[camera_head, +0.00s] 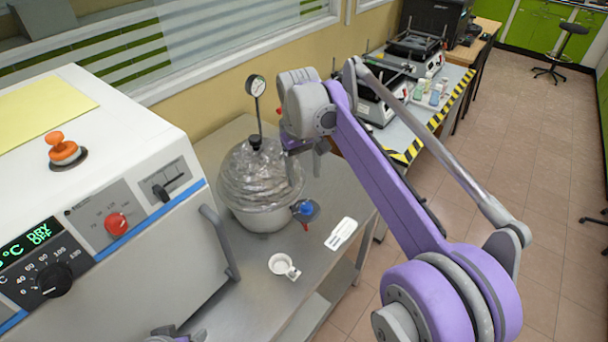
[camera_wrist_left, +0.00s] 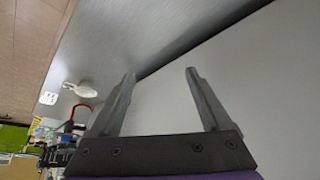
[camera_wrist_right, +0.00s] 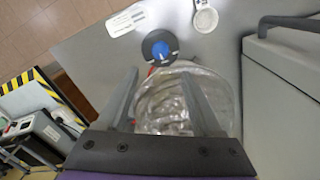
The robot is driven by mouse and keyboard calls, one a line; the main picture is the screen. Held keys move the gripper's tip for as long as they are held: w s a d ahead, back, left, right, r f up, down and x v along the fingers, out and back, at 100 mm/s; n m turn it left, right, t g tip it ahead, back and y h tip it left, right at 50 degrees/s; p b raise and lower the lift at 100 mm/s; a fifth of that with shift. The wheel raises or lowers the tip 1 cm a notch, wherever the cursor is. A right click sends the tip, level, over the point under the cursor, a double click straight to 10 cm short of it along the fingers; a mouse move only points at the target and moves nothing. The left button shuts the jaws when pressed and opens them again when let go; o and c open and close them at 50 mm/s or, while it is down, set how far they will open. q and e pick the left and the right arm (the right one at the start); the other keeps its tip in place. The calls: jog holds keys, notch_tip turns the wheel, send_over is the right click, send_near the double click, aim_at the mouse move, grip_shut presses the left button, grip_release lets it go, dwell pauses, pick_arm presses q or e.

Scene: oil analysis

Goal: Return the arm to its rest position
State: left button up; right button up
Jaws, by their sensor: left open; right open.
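My right gripper (camera_head: 304,160) hangs at the right side of the glass desiccator (camera_head: 258,180), near its lid; contact cannot be told. In the right wrist view its two fingers (camera_wrist_right: 160,78) are spread, with the clear lid (camera_wrist_right: 165,110) showing between and beyond them and nothing held. My right arm (camera_head: 385,180) stretches forward from the lower right. My left gripper shows in the left wrist view (camera_wrist_left: 160,80) with its fingers apart and empty, close to a plain pale surface. In the head view only a small part of my left arm shows at the bottom edge.
A white oven (camera_head: 150,240) with a side handle (camera_head: 220,245) stands at left. A small white cup (camera_head: 281,264) and a white labelled piece (camera_head: 341,233) lie on the grey table (camera_head: 240,300). The desiccator has a gauge (camera_head: 256,85) and a blue valve (camera_head: 304,209). Open floor lies right.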

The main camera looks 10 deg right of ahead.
jog(key=s+d+f+t, duration=0.1)
jog(key=s+f, duration=0.3)
jog(key=s, duration=0.4)
jog(key=s+d+f+m+t, duration=0.1)
jog(key=s+f+t, duration=0.1)
jog(key=s+f, duration=0.3)
jog(key=s+d+f+m+t, duration=0.1)
jog(key=s+f, duration=0.4)
jog(key=s, duration=0.8)
jog(key=shift+d+f+t+y, duration=0.2)
jog(key=shift+d+t+y, duration=0.15)
jog(key=shift+t, duration=0.35)
jog(key=shift+s, duration=0.1)
